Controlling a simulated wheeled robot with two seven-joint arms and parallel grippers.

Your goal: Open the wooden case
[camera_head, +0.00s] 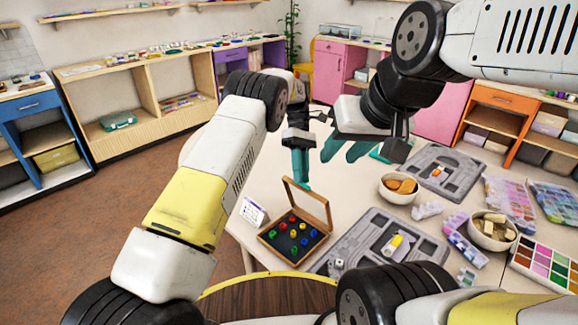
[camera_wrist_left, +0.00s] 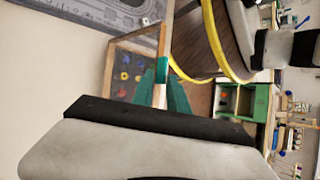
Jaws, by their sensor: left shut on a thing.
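The wooden case (camera_head: 272,247) stands on the table with its glass-paned lid (camera_head: 318,198) raised to a steep angle. Several coloured beads sit on the dark board inside. My left gripper (camera_head: 304,180) points down at the lid's upper edge, its teal fingers shut on the lid frame. In the left wrist view, the teal fingers (camera_wrist_left: 164,78) meet the wooden lid frame (camera_wrist_left: 163,40); the hand hides part of the case. My right gripper (camera_head: 345,152) is open and empty, above the table to the right of the left gripper.
A grey tray (camera_head: 348,245) lies close to the right of the case, and a small white card (camera_head: 253,212) stands to its left. Bowls (camera_head: 399,189), another grey tray (camera_head: 428,162) and bead boxes (camera_head: 553,203) fill the table's right side.

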